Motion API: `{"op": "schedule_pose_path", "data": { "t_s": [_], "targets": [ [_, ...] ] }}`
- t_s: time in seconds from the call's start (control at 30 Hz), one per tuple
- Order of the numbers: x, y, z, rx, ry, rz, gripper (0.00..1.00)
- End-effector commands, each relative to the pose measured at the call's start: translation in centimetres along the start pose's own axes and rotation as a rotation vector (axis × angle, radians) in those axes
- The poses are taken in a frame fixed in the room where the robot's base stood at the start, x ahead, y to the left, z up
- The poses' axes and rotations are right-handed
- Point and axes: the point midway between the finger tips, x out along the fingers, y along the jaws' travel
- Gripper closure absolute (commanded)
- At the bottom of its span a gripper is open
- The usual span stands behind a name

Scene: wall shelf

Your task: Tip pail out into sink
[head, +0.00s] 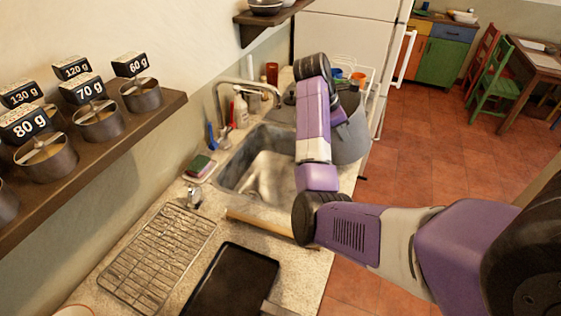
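A grey pail (353,138) is at the right side of the sink, partly behind my arm. Its mouth faces up or nearly so; its contents and exact tilt cannot be made out. The metal sink (243,158) is set in the counter, with its basin open to the left of my arm. My gripper (338,112) is at the pail's upper left, mostly hidden behind my own arm. Its fingers do not show, so I cannot see whether they hold the pail.
A tap (246,84) arches over the sink's far left. A wall shelf (85,160) at left bears several labelled tins. A wire rack (158,255) and black tray (232,285) lie on the near counter. A dish rack (346,72) stands behind the sink.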

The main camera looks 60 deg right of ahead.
Motion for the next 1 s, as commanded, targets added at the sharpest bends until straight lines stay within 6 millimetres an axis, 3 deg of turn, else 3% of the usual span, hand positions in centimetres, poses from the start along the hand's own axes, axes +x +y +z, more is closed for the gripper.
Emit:
{"op": "schedule_pose_path", "data": {
  "t_s": [0.2, 0.5, 1.0],
  "targets": [
    [1.5, -0.3, 1.9, 0.027, 0.189, 0.021, 1.0],
    [3.9, -0.7, 2.5, 0.049, 0.41, 0.044, 1.0],
    [5.3, -0.8, 2.3, 0.058, 0.507, 0.056, 1.0]
  ]
}}
